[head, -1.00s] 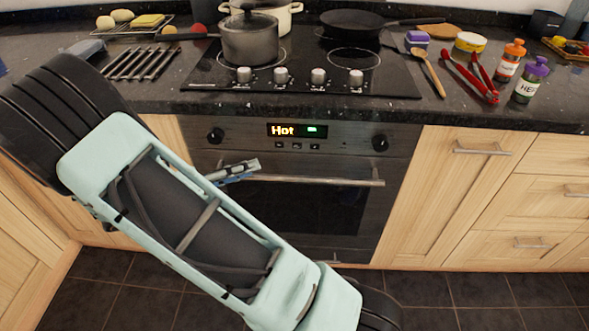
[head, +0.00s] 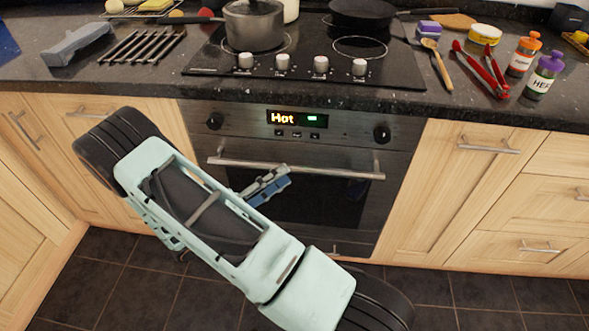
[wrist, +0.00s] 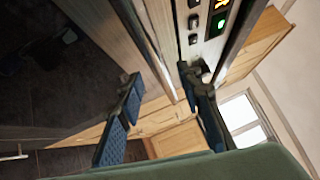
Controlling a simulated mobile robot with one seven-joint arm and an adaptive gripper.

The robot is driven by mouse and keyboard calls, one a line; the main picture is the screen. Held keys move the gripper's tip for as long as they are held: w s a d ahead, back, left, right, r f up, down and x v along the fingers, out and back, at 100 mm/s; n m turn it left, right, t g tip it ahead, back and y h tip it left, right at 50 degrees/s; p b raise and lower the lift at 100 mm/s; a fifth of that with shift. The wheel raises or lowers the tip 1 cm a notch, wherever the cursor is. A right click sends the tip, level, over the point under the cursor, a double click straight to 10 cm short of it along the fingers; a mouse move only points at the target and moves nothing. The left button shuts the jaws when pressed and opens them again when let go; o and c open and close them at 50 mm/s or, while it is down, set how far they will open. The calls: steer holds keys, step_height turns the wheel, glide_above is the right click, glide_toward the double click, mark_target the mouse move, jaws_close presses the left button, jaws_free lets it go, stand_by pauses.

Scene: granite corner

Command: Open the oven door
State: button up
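The oven door (head: 310,205) is dark glass in a steel frame and looks shut. Its horizontal bar handle (head: 325,172) runs across the top of the door. My gripper (head: 282,178) shows in front of the door, just below the handle in the head view, its fingers toward the upper right. In the wrist view my gripper (wrist: 160,80) is open, with two blue-padded fingers spread apart. A metal bar that looks like the handle (wrist: 163,35) runs toward the gap between them. I cannot tell whether either finger touches it.
The control panel (head: 345,128) above the door shows "Hot" between two knobs. A pot (head: 253,27) and a pan (head: 360,12) stand on the hob above. Wooden cabinets (head: 450,190) flank the oven. The tiled floor in front looks clear.

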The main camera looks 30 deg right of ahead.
mark_target(294, 169)
steer(key=x, duration=0.5)
jaws_close()
stand_by(0.3)
